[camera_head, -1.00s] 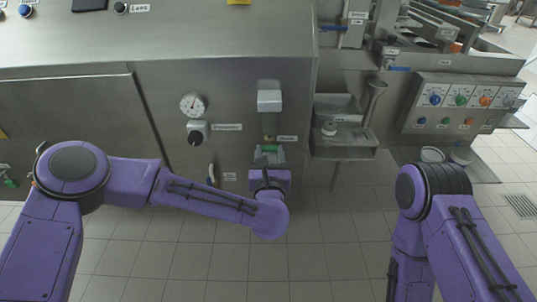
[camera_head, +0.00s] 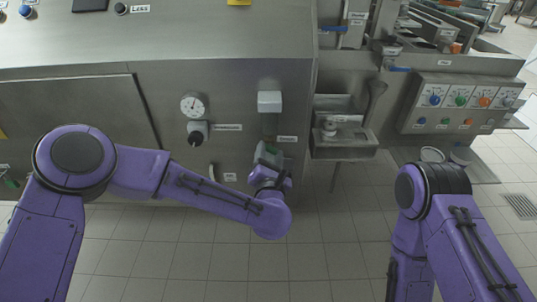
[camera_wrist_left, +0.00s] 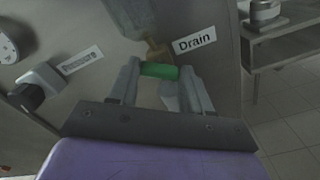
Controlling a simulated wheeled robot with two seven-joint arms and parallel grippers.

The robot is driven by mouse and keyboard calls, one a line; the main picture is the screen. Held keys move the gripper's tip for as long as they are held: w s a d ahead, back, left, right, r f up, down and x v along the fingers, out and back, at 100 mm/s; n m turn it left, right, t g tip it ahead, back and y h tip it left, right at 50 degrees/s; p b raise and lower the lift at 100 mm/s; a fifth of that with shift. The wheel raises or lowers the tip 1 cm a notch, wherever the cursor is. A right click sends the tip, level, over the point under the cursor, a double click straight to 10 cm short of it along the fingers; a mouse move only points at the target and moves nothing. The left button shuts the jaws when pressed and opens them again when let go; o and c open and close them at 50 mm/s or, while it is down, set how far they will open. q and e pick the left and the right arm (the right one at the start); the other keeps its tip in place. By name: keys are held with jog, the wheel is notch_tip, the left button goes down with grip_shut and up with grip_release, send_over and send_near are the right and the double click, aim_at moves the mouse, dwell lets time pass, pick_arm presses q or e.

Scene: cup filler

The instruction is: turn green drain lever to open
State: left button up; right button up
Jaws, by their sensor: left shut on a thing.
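The green drain lever (camera_wrist_left: 160,70) sits between the two fingers of my left gripper (camera_wrist_left: 162,84) in the left wrist view. It runs roughly crosswise there, below a brass-coloured valve fitting (camera_wrist_left: 158,50) and beside the "Drain" label (camera_wrist_left: 195,40). My left gripper is shut on the lever. In the head view my left gripper (camera_head: 268,153) is tilted in front of the steel panel, left of and just below the drain label (camera_head: 287,139), and it mostly hides the lever. My right arm shows at the right, but its gripper is out of view.
A round gauge (camera_head: 194,105) and a knob (camera_head: 197,133) sit on the panel left of the drain. A grey box (camera_head: 269,101) is above it. A steel shelf (camera_head: 344,151) projects at the right. The tiled floor (camera_head: 180,265) in front is open.

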dwell(0.3)
pick_arm(q)
jog(key=o, duration=1.1)
jog(key=shift+c, duration=0.2)
